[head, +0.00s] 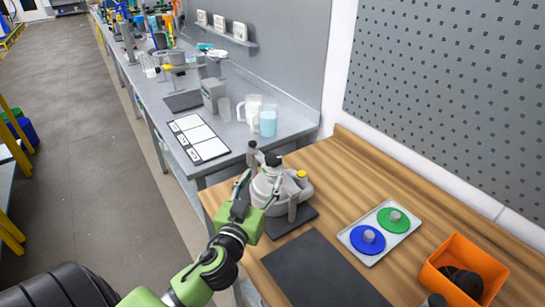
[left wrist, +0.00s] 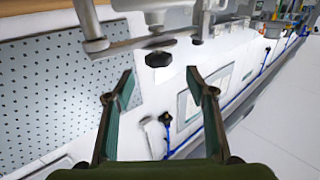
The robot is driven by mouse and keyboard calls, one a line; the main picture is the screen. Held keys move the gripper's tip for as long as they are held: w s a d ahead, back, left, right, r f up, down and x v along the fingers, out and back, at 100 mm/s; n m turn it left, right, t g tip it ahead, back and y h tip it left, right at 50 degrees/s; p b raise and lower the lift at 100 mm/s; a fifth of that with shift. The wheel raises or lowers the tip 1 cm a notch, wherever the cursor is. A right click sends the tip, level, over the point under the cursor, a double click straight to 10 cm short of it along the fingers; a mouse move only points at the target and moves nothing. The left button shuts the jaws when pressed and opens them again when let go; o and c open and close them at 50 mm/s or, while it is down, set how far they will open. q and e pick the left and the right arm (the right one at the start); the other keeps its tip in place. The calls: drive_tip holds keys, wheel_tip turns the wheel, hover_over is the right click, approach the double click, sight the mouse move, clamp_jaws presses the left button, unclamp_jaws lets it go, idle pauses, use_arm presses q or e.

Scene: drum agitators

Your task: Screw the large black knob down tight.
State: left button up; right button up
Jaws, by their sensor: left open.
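A grey agitator unit (head: 297,187) with a clamp stands at the left end of the wooden bench. Two dark knob-like parts show at its top, one on the lid (head: 272,159); I cannot tell which is the large black knob in the head view. In the left wrist view a black faceted knob (left wrist: 158,59) hangs under a metal clamp arm (left wrist: 150,42), just beyond the fingertips and roughly between them. My left gripper (head: 260,184) is open and empty at the unit's near side; its spread fingers also show in the left wrist view (left wrist: 159,72). My right gripper is out of view.
A dark mat (head: 325,270) lies in front. A tray (head: 398,232) with a blue disc (head: 367,239) and a green disc (head: 394,220) is to the right, beside an orange bin (head: 446,257). The grey bench (head: 215,130) behind holds jugs and a printed sheet.

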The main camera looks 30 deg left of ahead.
sight(270, 165)
use_arm(q)
drive_tip(key=p+x, duration=0.2)
drive_tip(key=x, duration=0.6)
drive_tip(key=shift+w, duration=0.2)
drive_tip(key=shift+w+p, duration=0.3)
drive_tip(key=shift+w, duration=0.15)
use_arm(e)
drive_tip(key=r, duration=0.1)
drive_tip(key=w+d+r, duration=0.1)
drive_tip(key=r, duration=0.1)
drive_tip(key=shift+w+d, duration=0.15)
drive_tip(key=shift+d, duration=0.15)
use_arm(q)
drive_tip(key=c, duration=0.9)
drive_tip(key=shift+c, duration=1.1)
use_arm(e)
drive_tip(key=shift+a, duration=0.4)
